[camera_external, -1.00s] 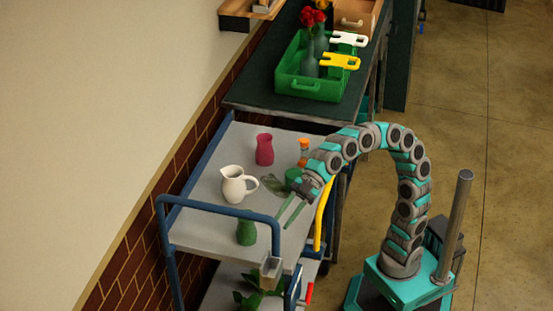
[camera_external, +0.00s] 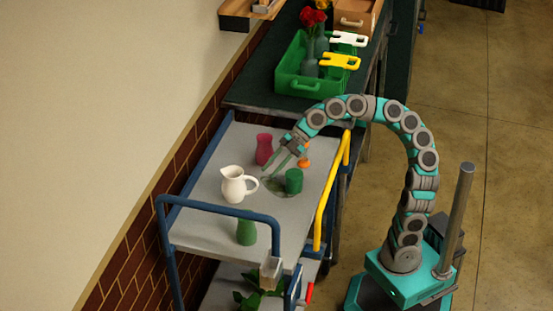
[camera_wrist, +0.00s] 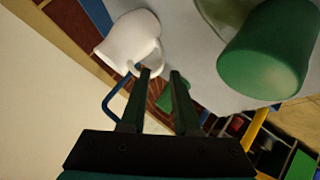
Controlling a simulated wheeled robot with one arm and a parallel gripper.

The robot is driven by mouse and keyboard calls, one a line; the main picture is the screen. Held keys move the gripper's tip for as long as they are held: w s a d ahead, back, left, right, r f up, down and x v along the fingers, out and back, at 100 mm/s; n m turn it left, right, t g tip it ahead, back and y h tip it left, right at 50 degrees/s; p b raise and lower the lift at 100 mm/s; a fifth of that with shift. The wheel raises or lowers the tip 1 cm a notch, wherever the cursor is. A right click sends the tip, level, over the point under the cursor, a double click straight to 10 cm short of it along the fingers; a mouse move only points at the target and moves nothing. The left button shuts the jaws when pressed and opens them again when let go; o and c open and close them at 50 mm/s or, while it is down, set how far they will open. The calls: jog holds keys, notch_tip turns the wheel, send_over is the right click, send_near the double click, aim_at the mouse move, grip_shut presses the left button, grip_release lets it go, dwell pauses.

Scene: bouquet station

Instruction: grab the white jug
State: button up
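The white jug (camera_external: 233,184) stands upright on the grey top of the cart (camera_external: 205,222), with its handle to the right. In the wrist view the white jug (camera_wrist: 128,42) is at the upper left, just beyond the left fingertip. My gripper (camera_external: 272,165) is above the cart top, up and to the right of the jug. Its two green fingers are apart with nothing between them, as the wrist view shows (camera_wrist: 162,75). I cannot tell whether the left finger touches the jug's handle, but the external view shows them apart.
A dark green cup (camera_external: 293,181) stands right of the jug; it looms large in the wrist view (camera_wrist: 265,60). A crimson vase (camera_external: 264,148) is behind, an orange item (camera_external: 304,158) right of it, and a green vase (camera_external: 246,232) in front. A blue rail (camera_external: 215,208) and yellow rail (camera_external: 328,195) edge the cart.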

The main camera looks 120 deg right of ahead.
aim_at(240, 186)
jog(key=p+x, duration=0.1)
jog(key=x, duration=0.6)
jog(key=shift+w+a+f, duration=0.15)
jog(key=shift+w+f, duration=0.05)
grip_shut()
jog(key=shift+r, duration=0.1)
dwell(1.3)
